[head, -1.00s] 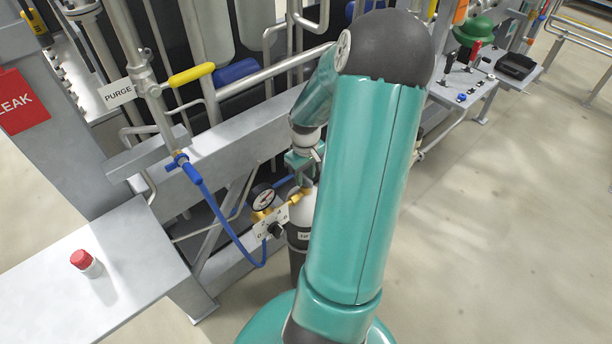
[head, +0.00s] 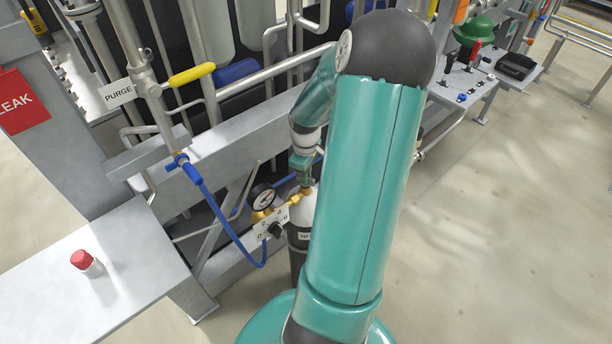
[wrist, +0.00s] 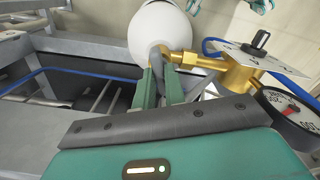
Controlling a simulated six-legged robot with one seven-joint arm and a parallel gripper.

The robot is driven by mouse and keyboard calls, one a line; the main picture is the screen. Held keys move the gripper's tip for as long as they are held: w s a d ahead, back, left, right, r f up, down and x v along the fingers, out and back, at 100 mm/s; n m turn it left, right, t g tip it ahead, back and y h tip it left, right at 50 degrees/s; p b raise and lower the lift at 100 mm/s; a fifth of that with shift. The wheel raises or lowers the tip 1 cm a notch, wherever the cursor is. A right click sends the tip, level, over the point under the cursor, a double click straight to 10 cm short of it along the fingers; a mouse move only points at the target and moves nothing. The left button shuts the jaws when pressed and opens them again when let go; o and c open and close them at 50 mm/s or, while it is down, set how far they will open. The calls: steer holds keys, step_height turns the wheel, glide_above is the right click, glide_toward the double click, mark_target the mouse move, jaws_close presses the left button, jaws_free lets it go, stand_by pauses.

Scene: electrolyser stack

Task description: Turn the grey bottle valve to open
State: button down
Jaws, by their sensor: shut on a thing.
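The gas bottle (head: 302,215) stands upright beside the frame, with a white shoulder and a dark body. Its white top also shows in the wrist view (wrist: 158,28). The grey bottle valve (wrist: 158,55) sits on top of it, next to the brass fitting (wrist: 195,61). My gripper (wrist: 159,76) is shut on the grey valve, one green finger on each side of it. In the head view my gripper (head: 302,166) is above the bottle, and the valve between the fingers is hidden there.
A round gauge (head: 262,197) and a plate with a black knob (head: 275,229) sit left of the bottle. A blue hose (head: 215,210) runs to the purge pipe. A red-capped container (head: 86,262) stands on the left ledge. The floor at right is clear.

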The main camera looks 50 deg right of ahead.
steer(key=n, duration=0.3)
steer(key=shift+n, duration=0.8)
steer(key=n, duration=0.2)
steer(key=shift+n, duration=1.3)
steer(key=n, duration=0.4)
steer(key=shift+w, duration=0.1)
steer(key=c, duration=1.3)
jaws_free()
